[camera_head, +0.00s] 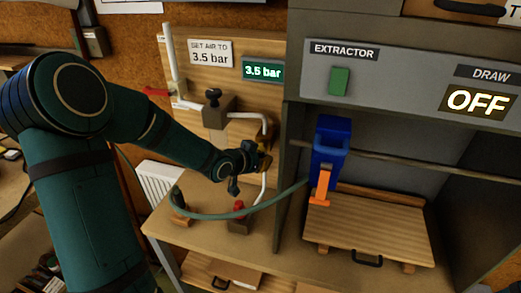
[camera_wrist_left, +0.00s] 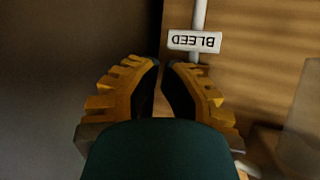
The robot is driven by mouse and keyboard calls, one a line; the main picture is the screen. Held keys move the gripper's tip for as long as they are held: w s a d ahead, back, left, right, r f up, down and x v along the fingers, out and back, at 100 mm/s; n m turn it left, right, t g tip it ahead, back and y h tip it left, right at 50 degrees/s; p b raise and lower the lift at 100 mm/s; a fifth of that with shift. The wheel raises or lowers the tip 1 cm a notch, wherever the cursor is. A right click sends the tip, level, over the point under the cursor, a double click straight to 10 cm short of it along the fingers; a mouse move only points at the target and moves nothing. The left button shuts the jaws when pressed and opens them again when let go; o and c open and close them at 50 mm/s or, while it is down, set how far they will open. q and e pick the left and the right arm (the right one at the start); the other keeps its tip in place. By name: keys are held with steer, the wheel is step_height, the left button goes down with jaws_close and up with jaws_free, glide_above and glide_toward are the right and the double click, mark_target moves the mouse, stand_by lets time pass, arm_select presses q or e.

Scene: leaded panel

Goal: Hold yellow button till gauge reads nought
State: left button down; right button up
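The green-lit gauge (camera_head: 263,70) on the wooden back panel reads 3.5 bar. My left gripper (camera_head: 264,160) is at the pipework below the gauge, close to the panel. In the left wrist view its yellow ribbed fingers (camera_wrist_left: 163,64) point toward the panel with tips almost together, nothing seen between them. A white BLEED label (camera_wrist_left: 194,41) shows upside down just beyond the fingertips. I cannot pick out the yellow button; the gripper may be covering it. Whether the fingertips touch anything is unclear. My right gripper is not in view.
A sign (camera_head: 210,52) says SET AIR TO 3.5 bar. A regulator with a black knob (camera_head: 213,97) sits above my wrist. A hose (camera_head: 225,215) loops below it. The extractor cabinet at right has a green button (camera_head: 339,81), an OFF display (camera_head: 477,101) and a blue holder (camera_head: 331,140).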

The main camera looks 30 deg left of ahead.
arm_select(q)
steer(key=shift+w+a, duration=0.15)
steer(key=shift+w, duration=0.4)
stand_by(0.9)
steer(key=shift+s, duration=0.15)
stand_by(2.8)
steer(key=shift+s+d, duration=0.25)
steer(key=shift+s, duration=0.55)
steer(key=s, duration=0.2)
steer(key=s+d, duration=0.1)
steer(key=s, duration=0.2)
stand_by(0.6)
